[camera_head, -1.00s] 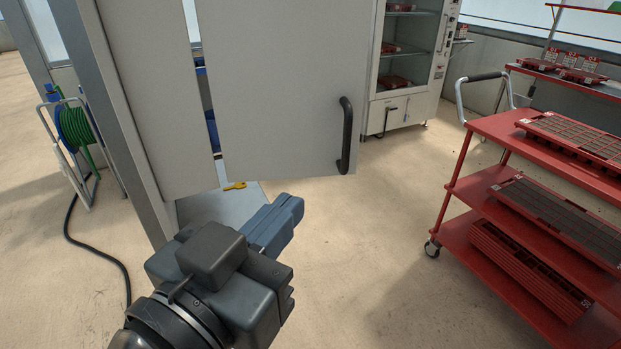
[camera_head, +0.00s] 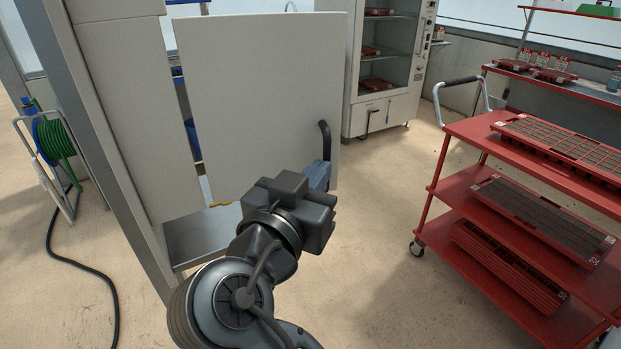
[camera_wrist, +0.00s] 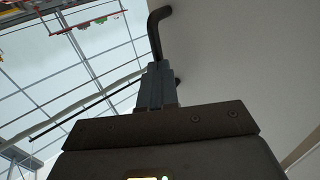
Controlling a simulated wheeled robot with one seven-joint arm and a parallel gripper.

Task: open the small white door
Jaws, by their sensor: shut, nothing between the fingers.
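The white door (camera_head: 250,95) is a flat pale panel with a black bar handle (camera_head: 325,140) near its right edge. A narrow gap runs along its left edge, with blue items showing behind it. My gripper (camera_head: 320,172) is at the lower end of the handle, close to the door's lower right corner. In the wrist view my gripper (camera_wrist: 157,82) points up, fingers shut and empty. The handle (camera_wrist: 156,32) shows just beyond the fingertips; I cannot tell whether they touch. The door face (camera_wrist: 230,55) fills the right side there.
A red cart (camera_head: 430,205) with trays stands at the right. A glass-fronted cabinet (camera_head: 393,108) stands behind the door. A green hose reel (camera_head: 55,140) stands at the left. A grey post (camera_head: 110,150) is left of the door. The floor between door and cart is clear.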

